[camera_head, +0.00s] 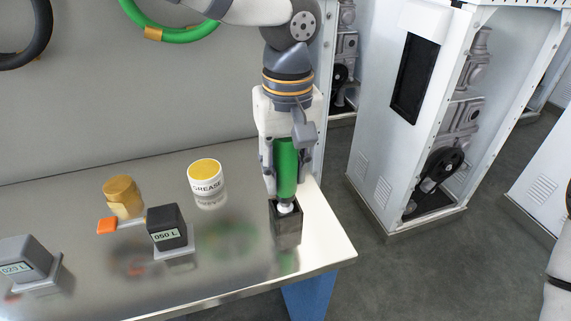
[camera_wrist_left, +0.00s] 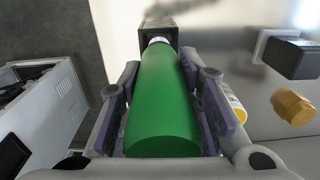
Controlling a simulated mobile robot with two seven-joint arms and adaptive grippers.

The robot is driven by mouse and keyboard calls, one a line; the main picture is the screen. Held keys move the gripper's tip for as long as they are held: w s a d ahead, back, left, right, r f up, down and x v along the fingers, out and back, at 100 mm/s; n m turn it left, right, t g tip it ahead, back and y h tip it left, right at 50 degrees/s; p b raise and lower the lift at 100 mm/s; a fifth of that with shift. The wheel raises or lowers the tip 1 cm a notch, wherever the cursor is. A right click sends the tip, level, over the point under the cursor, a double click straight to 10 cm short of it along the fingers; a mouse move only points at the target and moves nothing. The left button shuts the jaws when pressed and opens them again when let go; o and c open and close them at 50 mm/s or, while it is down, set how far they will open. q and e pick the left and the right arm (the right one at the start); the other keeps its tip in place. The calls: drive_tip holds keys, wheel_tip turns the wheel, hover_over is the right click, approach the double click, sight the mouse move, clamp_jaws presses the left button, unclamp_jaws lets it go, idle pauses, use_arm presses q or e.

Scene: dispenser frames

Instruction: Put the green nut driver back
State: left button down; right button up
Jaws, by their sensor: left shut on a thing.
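The green nut driver (camera_head: 287,166) is upright, with its thick green handle between the fingers of my left gripper (camera_head: 284,172). My left gripper is shut on the handle and points down. The driver's pale lower end is at the mouth of a dark square holder (camera_head: 287,228) near the table's right end. How deep its tip sits inside is hidden. In the left wrist view the green handle (camera_wrist_left: 165,105) fills the space between the fingers, and the square holder (camera_wrist_left: 159,32) is beyond it. My right gripper is not in view.
A grease tub (camera_head: 206,184), a brass hex piece (camera_head: 122,197), an orange piece (camera_head: 107,226), a dark block marked 050 L (camera_head: 167,228) and a grey block marked 023 L (camera_head: 26,259) stand left on the metal table (camera_head: 225,285). White cabinets (camera_head: 375,155) stand on the right.

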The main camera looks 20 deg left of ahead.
use_arm(q)
drive_tip(key=shift+f, duration=0.9)
drive_tip(key=c, duration=1.1)
unclamp_jaws()
wheel_tip(320, 180, up, 12)
drive_tip(key=shift+d, duration=0.15)
